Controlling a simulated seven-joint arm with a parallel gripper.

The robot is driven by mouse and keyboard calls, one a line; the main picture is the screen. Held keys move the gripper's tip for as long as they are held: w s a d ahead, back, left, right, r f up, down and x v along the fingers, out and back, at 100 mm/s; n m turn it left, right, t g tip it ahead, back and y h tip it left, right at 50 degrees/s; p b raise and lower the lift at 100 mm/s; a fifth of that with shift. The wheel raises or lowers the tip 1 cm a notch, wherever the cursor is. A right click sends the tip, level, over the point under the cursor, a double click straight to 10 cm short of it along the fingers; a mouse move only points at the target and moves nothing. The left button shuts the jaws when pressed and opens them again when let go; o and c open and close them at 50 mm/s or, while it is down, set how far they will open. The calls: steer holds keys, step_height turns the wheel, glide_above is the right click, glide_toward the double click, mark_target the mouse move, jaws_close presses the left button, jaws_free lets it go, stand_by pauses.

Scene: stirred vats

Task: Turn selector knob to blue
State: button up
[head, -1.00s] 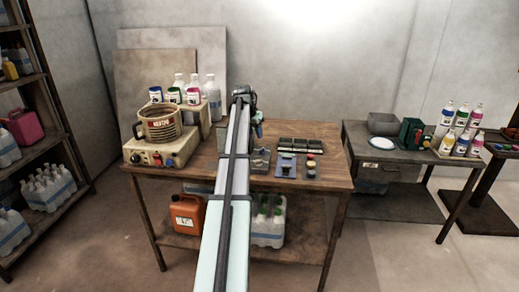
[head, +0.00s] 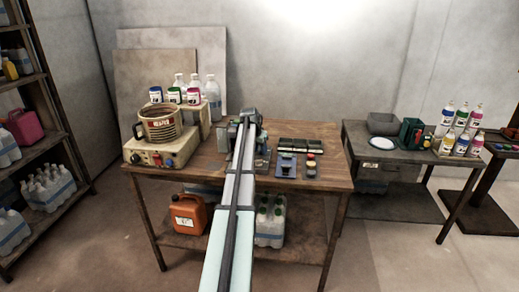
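My arm reaches across the wooden workbench (head: 325,147), and my gripper (head: 249,118) is at its far end above the bench. The fingers are small and largely hidden by the arm, so their opening is unclear. A grey and blue device (head: 228,136) stands just behind and left of my gripper, partly covered by the arm; contact cannot be told. A selector knob with a blue mark cannot be made out clearly. A small blue panel (head: 287,166) sits right of the arm. A cream stirrer base (head: 150,152) with small coloured controls on its front stands at the left, carrying a brown vat (head: 160,125).
Small bottles (head: 174,95) stand on a raised shelf behind the vat. Dark trays (head: 300,144) and a unit with yellow and red tops (head: 311,164) lie at right. A grey side table (head: 400,160) stands further right.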

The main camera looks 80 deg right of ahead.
steer(key=shift+c, duration=0.3)
jaws_close()
steer(key=shift+s+n, duration=0.1)
steer(key=shift+n, duration=0.2)
steer(key=n, duration=0.1)
steer(key=n+t, duration=0.1)
steer(key=n, duration=0.1)
steer(key=shift+s+a, duration=0.1)
steer(key=shift+s, duration=0.15)
steer(key=n+t, duration=0.1)
steer(key=n, duration=0.1)
steer(key=s+n+t, duration=0.1)
steer(key=n, duration=0.1)
steer(key=shift+n, duration=0.3)
steer(key=n, duration=0.1)
steer(key=n+t, duration=0.1)
steer(key=n, duration=0.2)
steer(key=shift+s+d+t+y, duration=0.25)
steer(key=shift+d+t+y, duration=0.05)
steer(key=shift+d, duration=0.1)
steer(key=shift+s+d+n+t+y, duration=0.1)
steer(key=shift+n+t+y, duration=0.15)
steer(key=shift+n, duration=0.75)
steer(key=shift+s+d+n+t+y, duration=0.15)
steer(key=shift+n+y, duration=0.2)
steer(key=shift+n, duration=0.65)
steer(key=shift+a, duration=0.1)
